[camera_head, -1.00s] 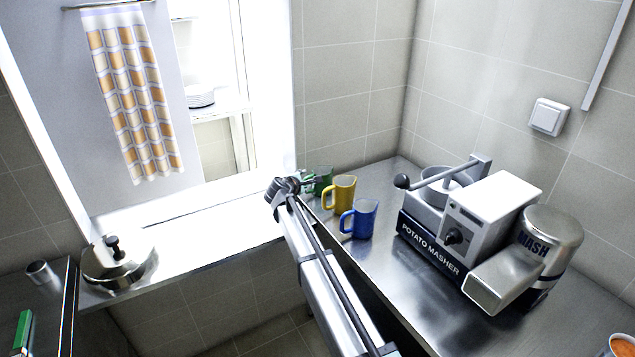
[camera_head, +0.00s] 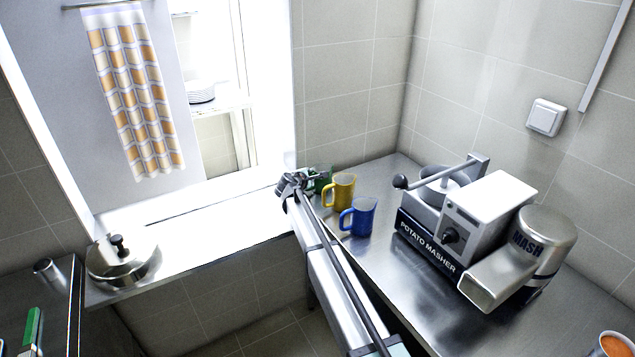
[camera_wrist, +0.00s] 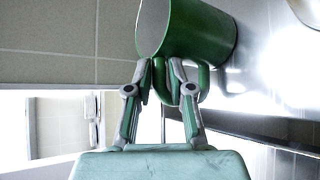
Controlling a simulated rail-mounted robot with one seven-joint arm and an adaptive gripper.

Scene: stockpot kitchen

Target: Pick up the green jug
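The green jug (camera_wrist: 200,32) fills the top of the wrist view, with its handle (camera_wrist: 204,84) toward my gripper. My gripper (camera_wrist: 160,70) has its two fingertips at the handle, one on each side of its near bar. The fingers stand apart, and I see no clear grip; the exact contact is hard to tell. In the head view the green jug (camera_head: 322,178) stands at the far left end of the steel counter, partly hidden behind my gripper (camera_head: 302,182).
A yellow jug (camera_head: 340,191) and a blue jug (camera_head: 358,217) stand close by on the steel counter (camera_head: 385,285). The potato masher (camera_head: 465,225) stands to their right.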

